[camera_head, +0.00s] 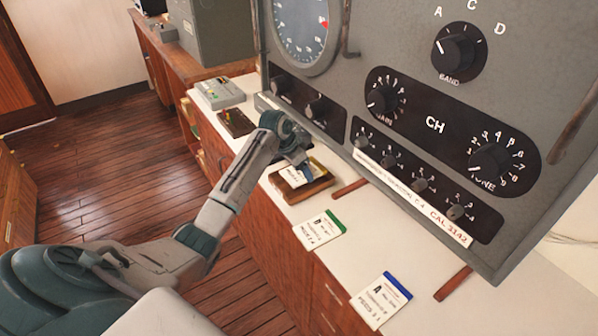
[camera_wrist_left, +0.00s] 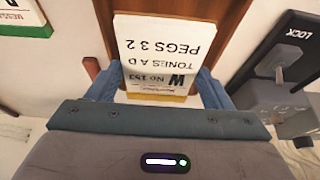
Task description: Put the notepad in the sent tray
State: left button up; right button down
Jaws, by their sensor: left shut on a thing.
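My left gripper (camera_head: 298,160) is shut on a white notepad (camera_head: 291,177) over a brown wooden tray (camera_head: 290,195) on the white counter. In the left wrist view the notepad (camera_wrist_left: 163,50) sits between the fingers of the gripper (camera_wrist_left: 163,90), its printed text upside down and a yellow edge showing at its near end. Wood of the tray (camera_wrist_left: 98,25) shows behind it. I cannot tell whether the notepad touches the tray. No "sent" label is readable. My right gripper is not in view.
A green-topped pad (camera_head: 319,230) and a blue-topped pad (camera_head: 381,300) lie on the counter (camera_head: 345,262). A large grey radio panel (camera_head: 420,60) overhangs the counter's right side.

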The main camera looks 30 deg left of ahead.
aim_at(297, 173)
pick_arm(q)
jog(key=shift+a, duration=0.2)
notch_tip(297, 173, down, 3)
jog(key=shift+f+p, duration=0.1)
jog(key=shift+p, duration=0.75)
jog(key=shift+f, duration=0.15)
jog(key=o, duration=0.9)
jog(key=shift+o, duration=0.2)
jog(key=b+v, duration=0.2)
jog(key=v, duration=0.4)
jog(key=shift+s, duration=0.1)
jog(key=shift+s+a+r, duration=0.1)
jog(key=shift+s+r, duration=0.1)
jog(key=shift+r, duration=0.5)
